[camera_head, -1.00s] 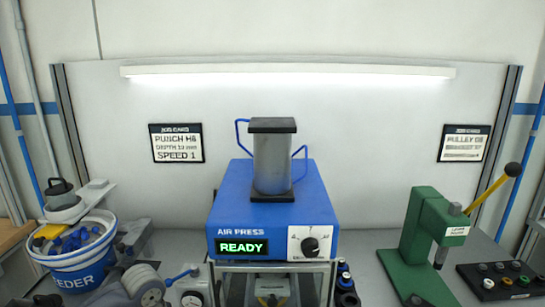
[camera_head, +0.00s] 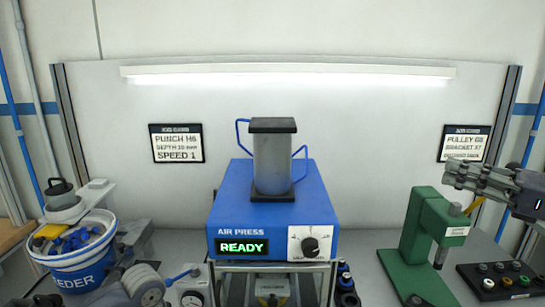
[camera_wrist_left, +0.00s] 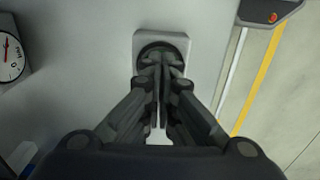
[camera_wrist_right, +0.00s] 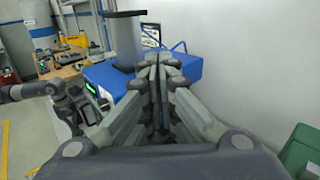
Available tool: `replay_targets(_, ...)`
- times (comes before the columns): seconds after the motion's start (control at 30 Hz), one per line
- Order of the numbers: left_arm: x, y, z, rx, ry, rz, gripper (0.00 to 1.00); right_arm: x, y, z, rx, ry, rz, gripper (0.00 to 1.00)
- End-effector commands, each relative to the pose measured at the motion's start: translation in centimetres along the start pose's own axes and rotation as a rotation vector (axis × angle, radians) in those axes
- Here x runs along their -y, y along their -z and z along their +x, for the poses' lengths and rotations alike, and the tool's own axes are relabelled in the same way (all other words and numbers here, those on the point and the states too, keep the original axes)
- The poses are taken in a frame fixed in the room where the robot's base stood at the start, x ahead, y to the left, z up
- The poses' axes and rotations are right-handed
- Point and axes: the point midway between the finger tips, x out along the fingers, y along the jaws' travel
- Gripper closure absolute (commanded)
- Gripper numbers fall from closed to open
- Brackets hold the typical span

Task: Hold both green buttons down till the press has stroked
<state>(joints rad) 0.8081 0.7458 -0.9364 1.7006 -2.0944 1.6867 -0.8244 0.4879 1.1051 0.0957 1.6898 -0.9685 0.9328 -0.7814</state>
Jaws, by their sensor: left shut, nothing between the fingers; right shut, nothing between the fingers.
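The blue air press (camera_head: 272,215) stands at the middle of the bench, its green display (camera_head: 241,247) reading READY. It also shows behind the fingers in the right wrist view (camera_wrist_right: 190,68). My right gripper (camera_head: 450,172) is shut and empty, raised at the right in front of the green lever press's handle. No green button can be made out.
A green lever press (camera_head: 428,235) and a dark panel of coloured knobs (camera_head: 510,282) stand at the right. A blue feeder bucket (camera_head: 80,262) is at the left.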

Motion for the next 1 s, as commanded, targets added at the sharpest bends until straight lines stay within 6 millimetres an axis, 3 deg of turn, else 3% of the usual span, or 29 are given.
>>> replay_targets(0.2,0.0,0.0,0.1,-0.001,0.001,0.000,1.00,-4.6,8.9,4.7,-0.346,-0.144,0.065,1.00)
replay_targets(0.43,0.0,0.0,0.0,0.000,0.001,0.000,1.00,-9.1,18.6,7.5,-0.711,-0.194,0.221,1.00)
replay_targets(0.7,0.0,0.0,0.0,-0.001,0.001,0.000,1.00,-12.8,27.9,6.9,-1.156,-0.098,0.305,1.00)
replay_targets(0.83,0.0,0.0,0.0,-0.001,0.001,0.000,1.00,-13.4,31.0,5.6,-1.339,0.007,0.302,1.00)
replay_targets(1.0,0.0,0.0,0.0,-0.001,0.001,0.000,1.00,-13.2,33.2,4.0,-1.495,0.144,0.276,1.00)
